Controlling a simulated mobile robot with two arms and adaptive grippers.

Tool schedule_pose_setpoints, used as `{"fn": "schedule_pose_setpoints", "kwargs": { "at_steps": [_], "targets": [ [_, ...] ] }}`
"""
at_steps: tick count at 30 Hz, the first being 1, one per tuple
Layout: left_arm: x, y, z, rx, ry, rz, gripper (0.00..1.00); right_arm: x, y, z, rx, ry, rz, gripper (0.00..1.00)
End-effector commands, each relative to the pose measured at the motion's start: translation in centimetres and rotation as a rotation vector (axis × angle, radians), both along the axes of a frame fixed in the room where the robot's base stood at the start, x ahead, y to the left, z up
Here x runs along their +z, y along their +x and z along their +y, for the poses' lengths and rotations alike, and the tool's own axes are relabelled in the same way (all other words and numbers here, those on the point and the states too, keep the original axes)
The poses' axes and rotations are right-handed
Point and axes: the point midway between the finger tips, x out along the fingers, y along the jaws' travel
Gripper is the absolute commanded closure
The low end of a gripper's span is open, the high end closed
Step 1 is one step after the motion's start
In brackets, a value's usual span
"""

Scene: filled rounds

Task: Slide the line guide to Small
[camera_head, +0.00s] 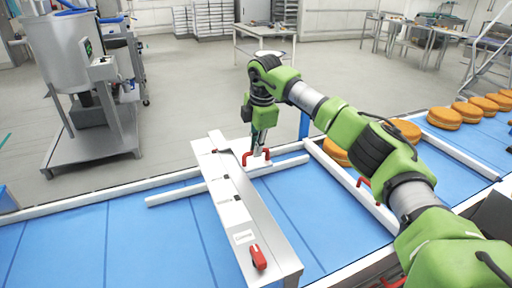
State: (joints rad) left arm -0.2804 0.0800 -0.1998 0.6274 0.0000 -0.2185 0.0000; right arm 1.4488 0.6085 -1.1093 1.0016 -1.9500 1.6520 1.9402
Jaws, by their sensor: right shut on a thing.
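The line guide (181,193) is a pale rail lying across the blue conveyor belt, passing by a long light metal housing (278,235). A red handle (266,154) stands at the guide, right of the housing's far end. My right gripper (258,152) points down at this handle and is shut on it; the fingertips are small and partly hidden. The housing's top bears several small dark marks and labels (228,198), too small to read, so I cannot tell which one is Small. A red knob (258,257) sits at its near end. My left gripper is out of view.
A second white guide frame (350,183) with a red handle (363,182) lies on the belt to the right, below my right arm. Several orange-brown rounds (444,118) stand at the upper right. A steel tank (62,50) stands beyond the belt at left.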

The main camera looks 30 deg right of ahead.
Motion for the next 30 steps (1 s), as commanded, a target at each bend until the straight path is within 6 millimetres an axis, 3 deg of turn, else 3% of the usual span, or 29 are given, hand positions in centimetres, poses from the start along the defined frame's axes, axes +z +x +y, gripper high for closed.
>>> {"fn": "schedule_pose_setpoints", "kwargs": {
  "at_steps": [4,6,7,14,17,20,30],
  "targets": [
    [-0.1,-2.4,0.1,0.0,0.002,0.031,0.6,0.2,0.0,0.0,0.001,0.001,0.001,1.0],
    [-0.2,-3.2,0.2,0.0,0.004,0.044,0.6,0.2,-0.1,0.1,0.001,0.001,0.001,0.76],
    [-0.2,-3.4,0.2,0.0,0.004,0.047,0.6,0.2,-0.1,0.1,0.001,0.001,0.002,0.72],
    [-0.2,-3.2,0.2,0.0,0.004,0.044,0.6,0.1,-0.1,0.0,0.001,0.0,0.004,0.72],
    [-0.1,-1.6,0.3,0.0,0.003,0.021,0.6,0.1,-0.1,0.0,0.001,0.0,0.004,0.72],
    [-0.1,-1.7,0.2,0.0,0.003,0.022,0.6,0.7,-0.2,0.0,0.001,0.0,0.003,0.72],
    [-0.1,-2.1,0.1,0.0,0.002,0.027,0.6,7.3,-1.5,0.1,0.001,0.0,0.0,0.72]
  ]
}}
